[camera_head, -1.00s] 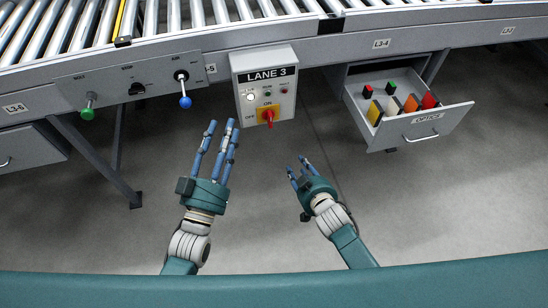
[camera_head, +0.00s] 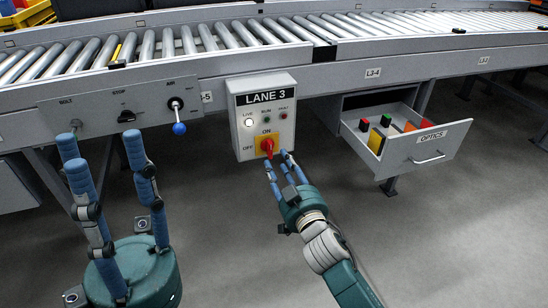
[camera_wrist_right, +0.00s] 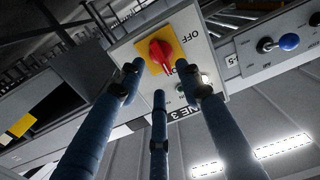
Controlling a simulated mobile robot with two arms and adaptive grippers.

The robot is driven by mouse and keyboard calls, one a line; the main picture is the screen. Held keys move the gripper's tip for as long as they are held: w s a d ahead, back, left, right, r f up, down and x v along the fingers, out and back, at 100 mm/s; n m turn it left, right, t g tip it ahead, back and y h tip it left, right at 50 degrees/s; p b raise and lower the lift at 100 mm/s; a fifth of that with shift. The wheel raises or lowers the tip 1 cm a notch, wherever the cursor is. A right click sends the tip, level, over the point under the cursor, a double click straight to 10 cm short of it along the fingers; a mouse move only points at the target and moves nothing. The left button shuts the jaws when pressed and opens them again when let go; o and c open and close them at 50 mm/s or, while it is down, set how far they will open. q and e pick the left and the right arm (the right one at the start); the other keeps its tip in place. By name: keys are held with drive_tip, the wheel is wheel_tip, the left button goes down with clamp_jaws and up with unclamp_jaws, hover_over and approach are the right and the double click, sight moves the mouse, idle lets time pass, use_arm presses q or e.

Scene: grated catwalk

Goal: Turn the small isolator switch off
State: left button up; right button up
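The isolator switch is a red rotary knob (camera_head: 267,145) on a yellow plate at the bottom of the grey LANE 3 box (camera_head: 287,83). Its handle stands about upright in the head view, toward the ON label; OFF is printed to the left. A white lamp marked LIVE (camera_head: 249,122) is lit. My right gripper (camera_head: 280,160) is open, its fingertips just below and beside the knob. In the right wrist view the red knob (camera_wrist_right: 160,55) shows between the spread fingers; contact cannot be told. My left gripper (camera_head: 100,147) is open and empty at the left, close to the camera.
A control panel with a blue-balled lever (camera_head: 179,128) and a black selector (camera_head: 126,116) is left of the box. The roller conveyor (camera_head: 200,38) runs above. An open OPTICS drawer (camera_head: 432,150) with coloured blocks juts out at the right. The floor below is clear.

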sight(269, 148)
drive_tip(key=b+x, duration=0.1)
drive_tip(key=x, duration=0.4)
drive_tip(key=shift+w+a+f, duration=0.1)
drive_tip(key=shift+w+a, duration=0.05)
drive_tip(key=shift+w, duration=0.2)
clamp_jaws()
